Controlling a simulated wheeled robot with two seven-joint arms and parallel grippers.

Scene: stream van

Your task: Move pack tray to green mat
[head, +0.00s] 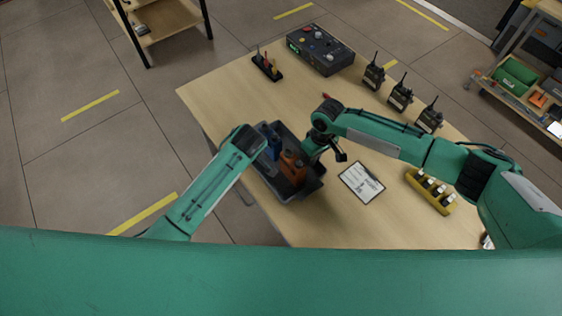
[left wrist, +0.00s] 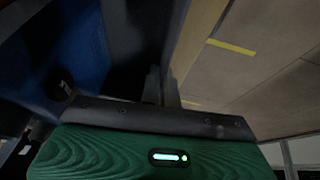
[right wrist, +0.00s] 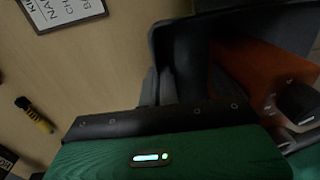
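The pack tray (head: 301,190) is a dark grey open tray with a blue item (head: 273,143) and an orange item (head: 293,166) in it. It is at the table's left edge, between my two arms. My left gripper (left wrist: 161,86) is shut on one tray wall; in the head view its fingers are hidden. My right gripper (right wrist: 157,87) is shut on the opposite wall, with the orange item (right wrist: 250,75) just inside. I cannot tell whether the tray touches the table. A green piece (head: 515,76) is on the cart at right; I cannot tell if it is the green mat.
The wooden table (head: 225,95) also carries a clipboard (head: 362,183), a yellow holder (head: 430,191), several radios (head: 400,95), a control box (head: 320,50) and a small black pen stand (head: 267,66). A shelf (head: 160,20) stands at the back left. Open floor (head: 70,150) lies left.

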